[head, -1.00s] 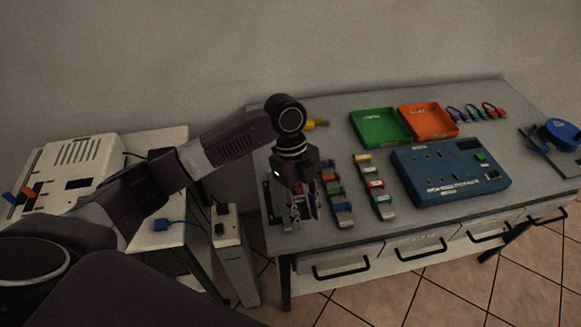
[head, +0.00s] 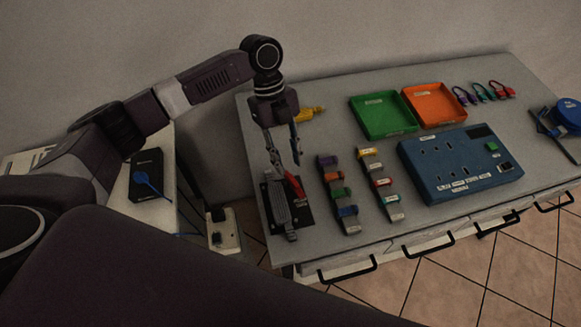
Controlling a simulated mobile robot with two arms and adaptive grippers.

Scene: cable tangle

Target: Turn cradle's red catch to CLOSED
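The cradle (head: 303,206) is a dark plate at the front left of the table, with a grey ribbed piece (head: 279,205) lying along it. Its red catch (head: 294,184) shows as a slanted red bar near the plate's far end. My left gripper (head: 286,168) points down at the catch from above and behind. Its two dark fingers are apart, with a gap between them. The fingertips are close to the catch; I cannot tell whether they touch it. Any CLOSED marking is too small to read. My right gripper is not in view.
Two racks of coloured clips (head: 337,195) (head: 380,185) stand just right of the cradle. A blue socket panel (head: 440,190), a green tray (head: 365,128) and an orange tray (head: 413,114) lie further right. A yellow item (head: 311,114) lies behind the gripper.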

